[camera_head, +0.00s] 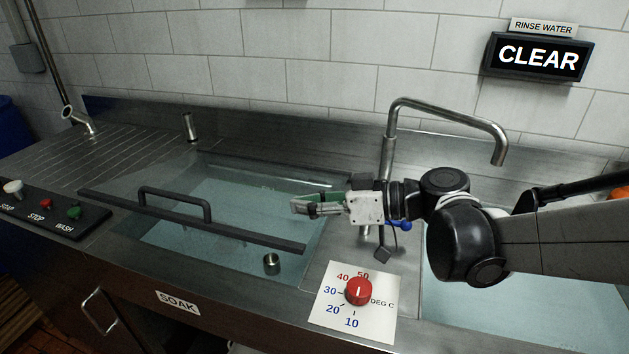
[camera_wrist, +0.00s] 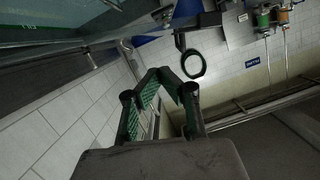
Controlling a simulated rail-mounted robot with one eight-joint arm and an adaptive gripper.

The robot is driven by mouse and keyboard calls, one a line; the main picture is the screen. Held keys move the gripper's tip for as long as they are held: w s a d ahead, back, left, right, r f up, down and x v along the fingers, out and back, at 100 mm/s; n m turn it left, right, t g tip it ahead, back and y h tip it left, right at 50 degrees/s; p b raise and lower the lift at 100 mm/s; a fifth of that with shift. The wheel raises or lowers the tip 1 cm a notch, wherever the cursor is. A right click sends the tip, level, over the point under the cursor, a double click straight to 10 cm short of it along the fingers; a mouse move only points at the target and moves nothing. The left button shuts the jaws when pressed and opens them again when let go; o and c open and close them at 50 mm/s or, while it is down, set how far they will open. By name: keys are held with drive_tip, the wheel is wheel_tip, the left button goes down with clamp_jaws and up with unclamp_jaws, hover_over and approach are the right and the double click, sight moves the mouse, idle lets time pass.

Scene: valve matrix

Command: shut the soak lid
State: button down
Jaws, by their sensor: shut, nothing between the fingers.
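The soak lid (camera_head: 268,239) is a clear pane with a dark front bar and a raised dark handle (camera_head: 176,191), over the soak basin (camera_head: 215,262) in the head view. Water shows below the bar, and the bar seems to stand above the basin's front rim; its exact angle is hard to tell. My gripper (camera_head: 297,205) is at the right of the basin, pointing left, right of the handle and apart from it. Its green-padded fingers are shut and empty, and also show in the wrist view (camera_wrist: 166,76). A SOAK label (camera_head: 178,303) is on the counter front.
A faucet (camera_head: 388,160) stands behind my arm, beside the right basin (camera_head: 520,315). A red temperature dial (camera_head: 358,291) and a small metal knob (camera_head: 271,264) are near the front. Buttons (camera_head: 74,212) sit at left. The left drainboard (camera_head: 120,155) is mostly clear.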

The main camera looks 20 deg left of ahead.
drive_tip(key=s+r+p, duration=0.1)
drive_tip(key=s+d+r, duration=0.1)
drive_tip(key=s, duration=0.1)
drive_tip(key=s+d+r+p, duration=0.1)
drive_tip(key=r, duration=0.1)
drive_tip(key=shift+s+r+p, duration=0.1)
drive_tip(key=shift+s+p, duration=0.05)
drive_tip(key=shift+p, duration=0.15)
drive_tip(key=shift+s, duration=0.2)
hover_over(252, 235)
drive_tip(key=f, duration=0.1)
drive_tip(key=f+b, duration=0.1)
drive_tip(key=shift+w+a+f, duration=0.15)
drive_tip(key=shift+w+f, duration=0.15)
drive_tip(key=shift+w, duration=0.1)
drive_tip(key=shift+s+d+f, duration=0.1)
drive_tip(key=shift+f, duration=0.5)
drive_tip(key=shift+s+d+f, duration=0.1)
drive_tip(key=shift+f, duration=0.5)
drive_tip(key=shift+s+f+b, duration=0.2)
drive_tip(key=shift+f+b, duration=0.1)
drive_tip(key=shift+f, duration=0.4)
